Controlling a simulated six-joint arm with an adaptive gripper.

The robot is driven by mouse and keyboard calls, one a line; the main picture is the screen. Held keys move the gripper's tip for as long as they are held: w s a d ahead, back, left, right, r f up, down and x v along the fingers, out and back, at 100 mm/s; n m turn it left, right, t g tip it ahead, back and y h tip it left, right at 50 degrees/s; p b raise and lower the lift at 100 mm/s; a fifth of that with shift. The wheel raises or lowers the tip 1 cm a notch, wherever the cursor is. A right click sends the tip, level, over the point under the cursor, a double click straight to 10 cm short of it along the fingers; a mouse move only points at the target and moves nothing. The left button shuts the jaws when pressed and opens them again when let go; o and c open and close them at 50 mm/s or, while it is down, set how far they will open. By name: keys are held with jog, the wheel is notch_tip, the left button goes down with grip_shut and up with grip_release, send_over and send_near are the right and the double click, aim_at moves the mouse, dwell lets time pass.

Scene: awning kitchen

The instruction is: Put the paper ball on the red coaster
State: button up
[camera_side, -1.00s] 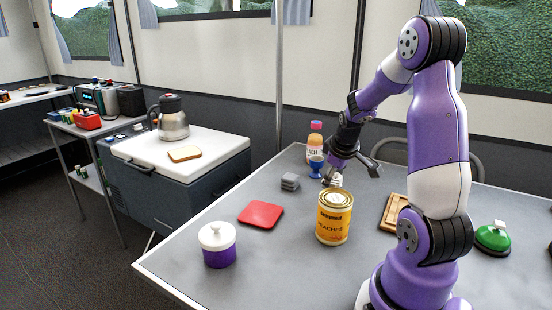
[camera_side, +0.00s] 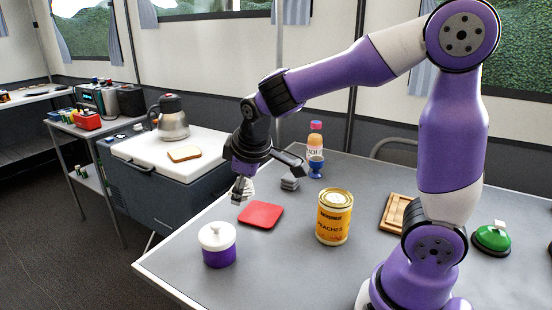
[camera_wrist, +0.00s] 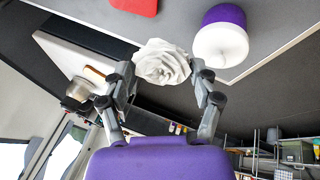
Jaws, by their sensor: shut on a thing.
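The crumpled white paper ball (camera_wrist: 161,62) is between the fingertips of my gripper (camera_wrist: 163,80) in the wrist view. In the side view, my gripper (camera_side: 243,184) is shut on the paper ball (camera_side: 242,190) and holds it up near the table's far left edge. The red coaster (camera_side: 261,215) lies flat and bare on the grey table, to the right of and below the ball in the side view. Part of the red coaster (camera_wrist: 135,6) also shows at the top of the wrist view.
A purple jar with a white lid (camera_side: 218,245) stands near the coaster, and a yellow peaches can (camera_side: 334,218) stands right of it. Grey blocks (camera_side: 290,183), a blue cup (camera_side: 316,167) and a bottle (camera_side: 315,140) are behind. A wooden tray (camera_side: 395,212) lies further right.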

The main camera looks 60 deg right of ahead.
jog(key=shift+w+a+f, duration=0.1)
jog(key=shift+w+a, duration=0.05)
jog(key=shift+a, duration=0.35)
jog(key=d+f, duration=0.2)
jog(key=d, duration=0.1)
jog(key=w+d+f, duration=0.1)
jog(key=d+f, duration=0.1)
jog(key=d, duration=0.2)
jog(key=d+f, duration=0.2)
jog(key=d, duration=0.1)
jog(key=shift+w+d+f, duration=0.3)
jog(key=shift+w, duration=0.05)
jog(key=shift+d+f+n, duration=0.15)
jog(key=shift+f+n, duration=0.15)
jog(key=shift+f, duration=1.8)
jog(key=o, duration=0.7)
jog(key=shift+f, duration=0.1)
jog(key=shift+o, duration=0.2)
